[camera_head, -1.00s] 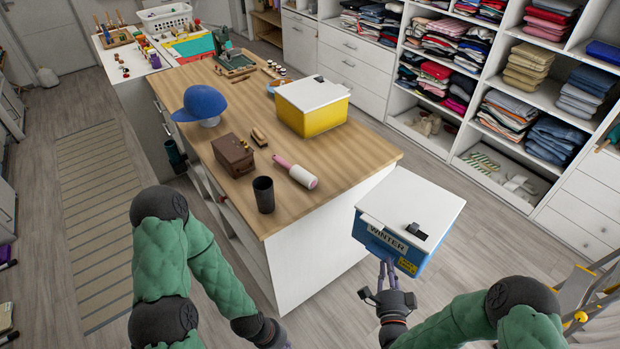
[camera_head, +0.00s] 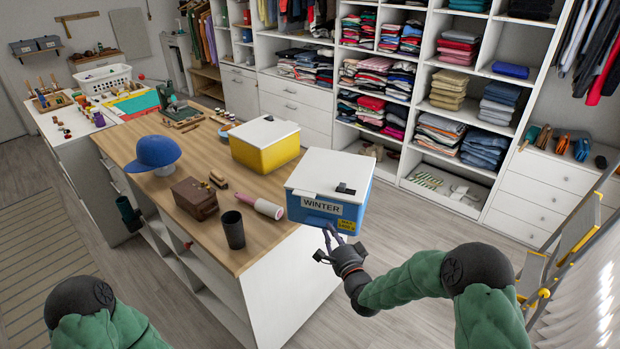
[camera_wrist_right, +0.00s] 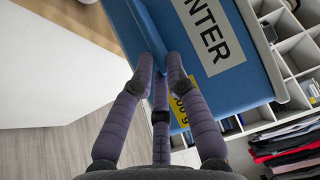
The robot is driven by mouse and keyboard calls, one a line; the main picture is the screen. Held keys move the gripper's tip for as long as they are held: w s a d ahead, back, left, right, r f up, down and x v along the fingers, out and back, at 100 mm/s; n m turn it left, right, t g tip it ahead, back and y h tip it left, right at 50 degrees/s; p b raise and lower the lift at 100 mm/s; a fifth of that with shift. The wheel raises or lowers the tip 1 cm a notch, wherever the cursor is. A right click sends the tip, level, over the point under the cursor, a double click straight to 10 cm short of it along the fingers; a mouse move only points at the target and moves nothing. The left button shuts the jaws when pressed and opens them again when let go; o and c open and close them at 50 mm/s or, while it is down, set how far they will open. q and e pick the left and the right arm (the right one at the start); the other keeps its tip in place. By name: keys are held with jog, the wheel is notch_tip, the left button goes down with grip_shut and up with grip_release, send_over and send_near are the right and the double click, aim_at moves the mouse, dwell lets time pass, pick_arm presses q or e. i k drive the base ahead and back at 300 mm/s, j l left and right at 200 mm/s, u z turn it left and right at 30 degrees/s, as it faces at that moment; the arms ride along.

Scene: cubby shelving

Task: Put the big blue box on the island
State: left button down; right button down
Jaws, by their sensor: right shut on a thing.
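The big blue box (camera_head: 328,207) has a white lid, a "WINTER" label and a small yellow label. My right gripper (camera_head: 333,230) is shut on the lower part of its front side. The box is held up at the near right corner of the island (camera_head: 225,257), in front of part of it; I cannot tell whether they touch. In the right wrist view the fingers (camera_wrist_right: 163,75) close on a ridge of the blue box (camera_wrist_right: 200,85). My left gripper is out of view; only the left arm shows at the lower left.
A yellow box (camera_head: 264,154), a brown case (camera_head: 194,198), a dark cup (camera_head: 233,230), a lint roller (camera_head: 260,207) and a blue cap (camera_head: 153,152) stand on the island. Shelving (camera_head: 410,130) lines the back. A stepladder (camera_head: 565,245) stands at the right.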

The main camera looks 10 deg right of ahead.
aim_at(265, 161)
jog(key=i, duration=0.85)
